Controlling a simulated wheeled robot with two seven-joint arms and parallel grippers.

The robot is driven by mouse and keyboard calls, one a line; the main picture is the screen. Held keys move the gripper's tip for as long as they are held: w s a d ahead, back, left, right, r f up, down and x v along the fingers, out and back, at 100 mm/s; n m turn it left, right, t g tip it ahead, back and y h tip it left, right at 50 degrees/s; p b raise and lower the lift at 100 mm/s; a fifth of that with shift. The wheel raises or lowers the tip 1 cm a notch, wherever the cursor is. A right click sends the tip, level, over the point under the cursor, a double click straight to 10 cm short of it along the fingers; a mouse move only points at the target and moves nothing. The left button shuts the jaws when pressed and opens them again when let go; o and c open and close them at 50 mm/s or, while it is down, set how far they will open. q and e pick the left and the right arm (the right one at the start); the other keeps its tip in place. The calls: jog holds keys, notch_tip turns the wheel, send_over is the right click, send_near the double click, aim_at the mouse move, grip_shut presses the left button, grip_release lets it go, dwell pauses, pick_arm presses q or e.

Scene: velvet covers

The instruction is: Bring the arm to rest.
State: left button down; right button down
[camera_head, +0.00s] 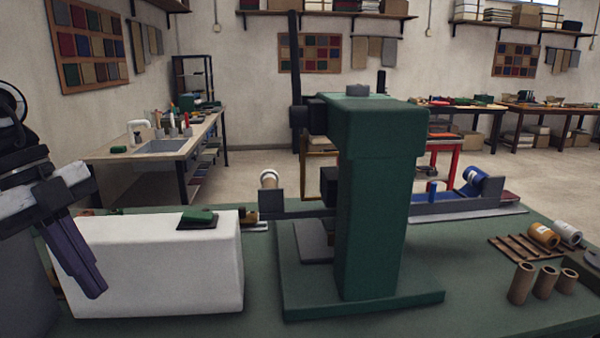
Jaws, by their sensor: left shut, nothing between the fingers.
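My left arm comes in at the left edge. Its gripper (94,290) points down with its dark fingers together and nothing between them. The fingers hang in front of the left end of a white block (150,270) on the green table (480,285); I cannot tell whether they touch it. My right gripper is not in view.
A tall green press (370,200) stands mid-table. A small green object on a dark plate (198,219) lies on the white block. Several cardboard tubes (545,283) stand at the right, near a slatted rack (515,250) with spools. Bare tabletop lies between press and tubes.

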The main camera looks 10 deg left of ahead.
pick_arm(q)
jog(key=s+d+f+n+t+h, duration=0.3)
jog(key=d+f+n+t+h, duration=0.55)
jog(key=f+h, duration=0.6)
jog(key=w+a+f+n+t+y, duration=0.1)
jog(key=w+f+n+t+y, duration=0.25)
jog(key=f+y, duration=0.3)
jog(key=w+a+f+n+t+y, duration=0.2)
jog(key=w+f+n+t+y, duration=0.15)
jog(key=f+y, duration=0.3)
jog(key=s+f+m+g+y, duration=0.15)
jog(key=s+f+g, duration=0.25)
jog(key=s+f, duration=0.45)
jog(key=s+f+m+g+y, duration=0.15)
jog(key=s+f+g, duration=0.35)
jog(key=f, duration=0.6)
jog(key=s+d+n+t, duration=0.1)
jog(key=d+n, duration=0.4)
jog(key=d, duration=0.8)
jog(key=shift+s+d+r+t, duration=0.15)
jog(key=shift+t, duration=0.3)
